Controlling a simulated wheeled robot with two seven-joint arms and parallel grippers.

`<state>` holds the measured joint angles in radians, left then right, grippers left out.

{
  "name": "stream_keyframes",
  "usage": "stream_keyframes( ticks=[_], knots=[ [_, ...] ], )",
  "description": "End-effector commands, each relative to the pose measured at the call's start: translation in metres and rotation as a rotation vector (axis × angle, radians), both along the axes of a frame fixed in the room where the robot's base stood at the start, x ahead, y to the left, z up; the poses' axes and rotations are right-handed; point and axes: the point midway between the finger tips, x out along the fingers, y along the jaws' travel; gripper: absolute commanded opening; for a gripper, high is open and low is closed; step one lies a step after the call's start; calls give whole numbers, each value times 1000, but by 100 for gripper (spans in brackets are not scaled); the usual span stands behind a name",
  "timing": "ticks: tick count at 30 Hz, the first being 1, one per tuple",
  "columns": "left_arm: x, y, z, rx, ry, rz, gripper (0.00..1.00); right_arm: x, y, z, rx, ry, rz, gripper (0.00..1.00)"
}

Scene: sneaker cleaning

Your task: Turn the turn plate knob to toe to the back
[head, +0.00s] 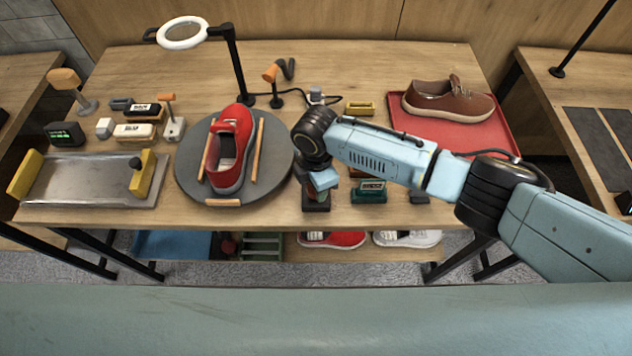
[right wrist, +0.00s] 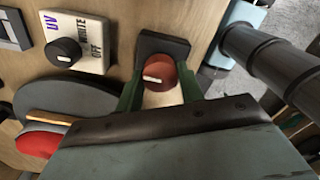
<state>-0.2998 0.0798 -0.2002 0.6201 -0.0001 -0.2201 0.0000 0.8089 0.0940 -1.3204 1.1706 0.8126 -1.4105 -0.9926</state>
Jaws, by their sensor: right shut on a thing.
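The turn plate (head: 262,180) is a round grey disc left of centre on the table. A red sneaker (head: 239,121) lies on it, lengthwise almost front to back, its far end leaning slightly right. My right gripper (head: 318,196) is at the table's front, right of the plate. In the right wrist view its green fingers (right wrist: 160,90) are shut on a red-brown knob (right wrist: 160,72) with a white mark, on a dark base. The plate edge (right wrist: 62,92) and the sneaker (right wrist: 38,144) show at lower left. My left gripper is out of view.
A white switch box (right wrist: 88,55) with a black dial sits beside the knob. A ring lamp (head: 183,33) stands behind the plate. A metal tray (head: 82,180) and brushes are at left. A brown shoe (head: 449,103) sits on a red tray (head: 490,139) at right.

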Motion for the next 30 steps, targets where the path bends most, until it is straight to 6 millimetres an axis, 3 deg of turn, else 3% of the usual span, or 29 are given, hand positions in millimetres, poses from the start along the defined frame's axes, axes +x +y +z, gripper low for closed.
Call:
stream_keyframes(
  ticks=[13,14,18,30],
  knots=[
    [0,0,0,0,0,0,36,1,2,2,5,-1,9,15],
    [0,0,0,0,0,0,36,1,2,2,5,-1,9,40],
    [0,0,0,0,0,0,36,0,1,1,4,-1,9,59],
    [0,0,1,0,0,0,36,0,1,9,3,-1,9,59]
  ],
)
